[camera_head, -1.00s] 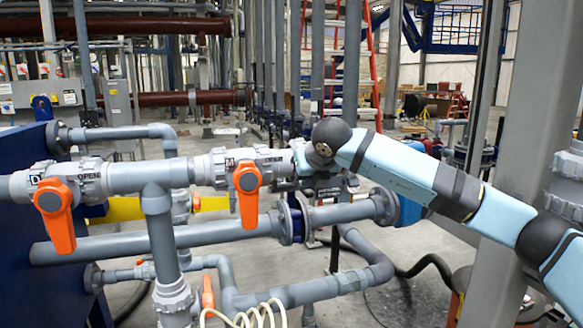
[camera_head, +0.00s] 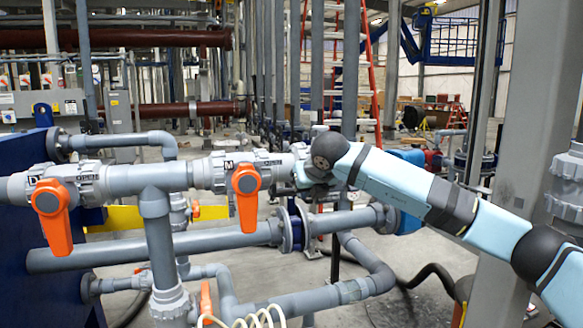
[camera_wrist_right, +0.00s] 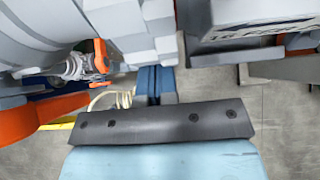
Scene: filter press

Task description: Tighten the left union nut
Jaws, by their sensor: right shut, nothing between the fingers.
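Two grey plastic valves with orange handles sit on a horizontal grey pipe in the head view, one marked D (camera_head: 62,192) at left and one marked M (camera_head: 247,172) nearer the middle. Ribbed grey union nuts flank each valve; one is the nut on the M valve's left side (camera_head: 213,172). I cannot tell which nut is the task's left one. My right gripper (camera_head: 301,172) is at the M valve's right end, partly hidden by its wrist. In the right wrist view its blue fingers (camera_wrist_right: 155,84) are together beside grey ribbed plastic (camera_wrist_right: 135,28). Contact with a nut is unclear. My left gripper is out of view.
A vertical grey pipe (camera_head: 157,245) drops from between the valves. A lower horizontal pipe (camera_head: 190,245) with a blue flange (camera_head: 293,225) runs below them. A dark blue panel (camera_head: 35,220) stands at left, and a thick grey column (camera_head: 530,110) at right, close to my arm.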

